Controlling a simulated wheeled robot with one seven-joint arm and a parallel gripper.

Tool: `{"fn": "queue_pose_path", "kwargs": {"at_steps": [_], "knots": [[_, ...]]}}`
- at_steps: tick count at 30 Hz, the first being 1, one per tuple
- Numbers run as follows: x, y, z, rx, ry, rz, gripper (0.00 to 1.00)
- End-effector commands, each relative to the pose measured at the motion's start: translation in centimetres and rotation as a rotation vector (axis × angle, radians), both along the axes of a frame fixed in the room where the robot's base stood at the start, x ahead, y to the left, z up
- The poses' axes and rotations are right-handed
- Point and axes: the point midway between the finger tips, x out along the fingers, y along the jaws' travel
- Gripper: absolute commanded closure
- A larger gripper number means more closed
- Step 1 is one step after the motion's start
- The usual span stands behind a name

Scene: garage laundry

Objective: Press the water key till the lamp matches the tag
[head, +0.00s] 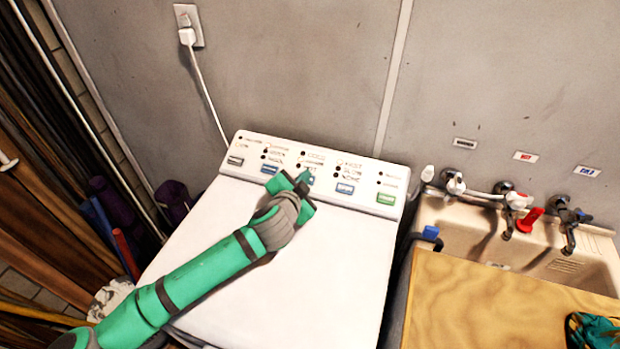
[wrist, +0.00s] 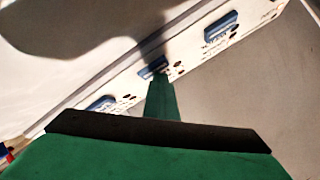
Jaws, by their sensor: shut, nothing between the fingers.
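The white washer's slanted control panel (head: 397,174) has a row of keys with small lamps and labels above them. The middle blue key (head: 308,178) sits under a column whose top label seems to read COLD. My gripper (head: 303,177) is shut, its tip at this key and partly covering it. In the wrist view the narrow shut fingers (wrist: 158,80) overlap the edge of the blue key (wrist: 152,67); I cannot tell whether they touch or press it. The lamps are too small to tell which is lit. No tag is readable on the washer.
Other keys flank it: a blue key (head: 269,169) left, a blue key (head: 345,188) and a green key (head: 386,199) right. Wall tags, one with red print (head: 525,156) and one with blue (head: 587,171), hang above the sink taps.

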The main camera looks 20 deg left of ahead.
Motion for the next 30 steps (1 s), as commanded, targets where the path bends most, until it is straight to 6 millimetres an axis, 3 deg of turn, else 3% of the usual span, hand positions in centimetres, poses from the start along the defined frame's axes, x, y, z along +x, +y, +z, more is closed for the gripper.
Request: {"fn": "queue_pose_path", "kwargs": {"at_steps": [21,30], "knots": [[0.1,-0.5,-0.8,-0.004,0.013,-0.005,1.00],[-0.3,-0.7,0.3,-0.005,0.011,-0.008,1.00]]}}
